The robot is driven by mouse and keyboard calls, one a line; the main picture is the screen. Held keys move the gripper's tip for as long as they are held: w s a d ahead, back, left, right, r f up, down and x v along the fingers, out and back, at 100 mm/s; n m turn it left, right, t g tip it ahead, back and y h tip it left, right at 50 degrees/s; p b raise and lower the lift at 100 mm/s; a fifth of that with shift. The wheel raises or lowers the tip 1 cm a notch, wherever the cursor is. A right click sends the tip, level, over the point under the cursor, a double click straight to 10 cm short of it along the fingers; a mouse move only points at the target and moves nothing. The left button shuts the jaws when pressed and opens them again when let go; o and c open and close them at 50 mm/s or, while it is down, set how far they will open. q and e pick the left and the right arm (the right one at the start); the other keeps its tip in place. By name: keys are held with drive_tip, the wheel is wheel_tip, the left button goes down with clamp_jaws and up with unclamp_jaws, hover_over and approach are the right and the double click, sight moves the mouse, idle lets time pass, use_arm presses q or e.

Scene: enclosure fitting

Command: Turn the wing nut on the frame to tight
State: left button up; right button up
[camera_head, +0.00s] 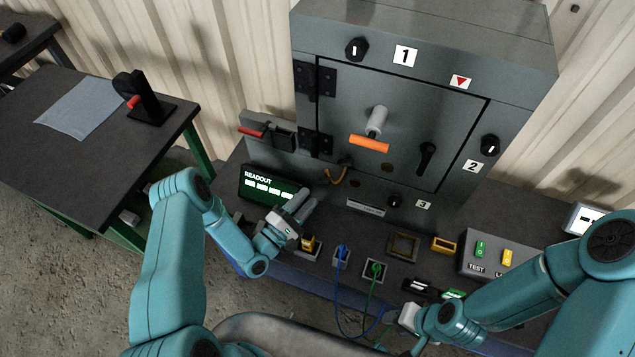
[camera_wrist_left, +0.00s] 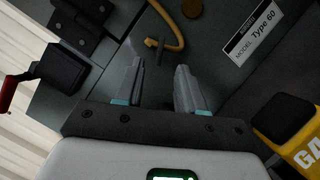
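My left gripper (camera_head: 306,202) is in front of the lower left of the grey cabinet (camera_head: 270,152), beside the readout box. In the left wrist view its two fingers (camera_wrist_left: 158,72) are apart, with nothing between them. In the head view I cannot make out the wing nut clearly. My right gripper (camera_head: 408,318) is low over the bench front; its fingers are too small to read.
The readout box (camera_head: 262,187) stands left of my left gripper. A yellow block (camera_wrist_left: 297,130) is close on the right in the wrist view. Blue (camera_head: 340,300) and green (camera_head: 369,295) cables hang over the bench front. An orange T-handle (camera_head: 369,144) juts from the cabinet door.

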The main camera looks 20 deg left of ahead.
sight(321, 183)
use_arm(q)
drive_tip(key=x, duration=0.5)
drive_tip(key=shift+d+p, duration=0.1)
drive_tip(key=shift+p, duration=0.3)
drive_tip(key=shift+w, duration=0.25)
clamp_jaws()
